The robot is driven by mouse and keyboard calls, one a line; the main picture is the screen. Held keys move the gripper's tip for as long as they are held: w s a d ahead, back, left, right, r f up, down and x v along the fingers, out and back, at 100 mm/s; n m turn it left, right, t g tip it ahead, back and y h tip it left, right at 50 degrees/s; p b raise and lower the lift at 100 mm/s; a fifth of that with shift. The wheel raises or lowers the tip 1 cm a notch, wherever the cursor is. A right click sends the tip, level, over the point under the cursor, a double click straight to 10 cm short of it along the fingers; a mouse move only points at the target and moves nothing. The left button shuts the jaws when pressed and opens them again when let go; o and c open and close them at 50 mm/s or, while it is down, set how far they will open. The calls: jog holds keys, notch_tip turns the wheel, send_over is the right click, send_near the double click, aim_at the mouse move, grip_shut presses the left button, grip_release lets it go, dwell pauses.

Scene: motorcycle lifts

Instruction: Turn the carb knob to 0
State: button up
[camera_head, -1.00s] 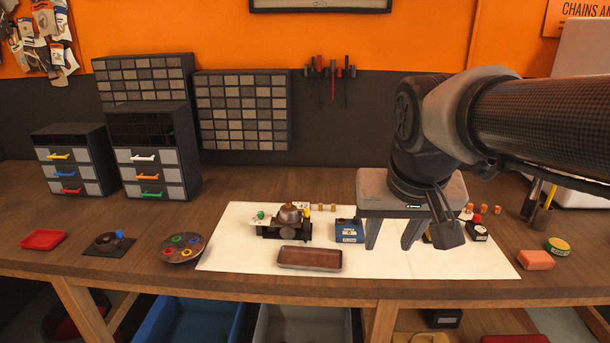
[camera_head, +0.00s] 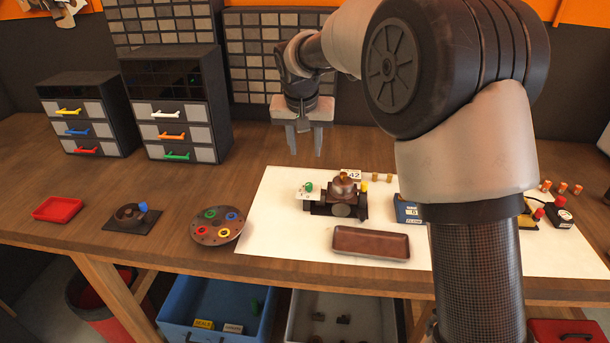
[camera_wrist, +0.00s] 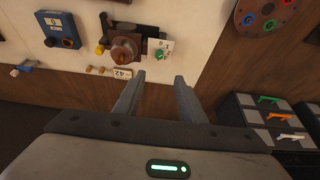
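The carburetor (camera_head: 343,198), a dark body with a copper-brown round top, stands on the white mat (camera_head: 275,225). A white plate at its left end bears a green knob (camera_head: 309,187); a yellow part is at its other end. The carburetor also shows upper centre in the wrist view (camera_wrist: 124,47), with the green knob (camera_wrist: 161,55) on its marked plate; the marks are too small to read. My gripper (camera_head: 306,148) is above the bench, behind and slightly left of the carburetor. Its fingers (camera_wrist: 160,76) are apart, with nothing between them, clear of the knob.
A brown tray (camera_head: 371,243) lies in front of the carburetor, and a blue box (camera_head: 407,210) stands to its right. A card reading 42 (camera_head: 351,175) and small brass pieces are behind it. A round plate with coloured rings (camera_head: 217,227) and drawer cabinets (camera_head: 178,110) are left.

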aim_at(309, 184)
jog(key=p+x, duration=0.1)
jog(key=x, duration=1.5)
jog(key=shift+d+f, duration=0.1)
jog(key=shift+f, duration=0.35)
grip_shut()
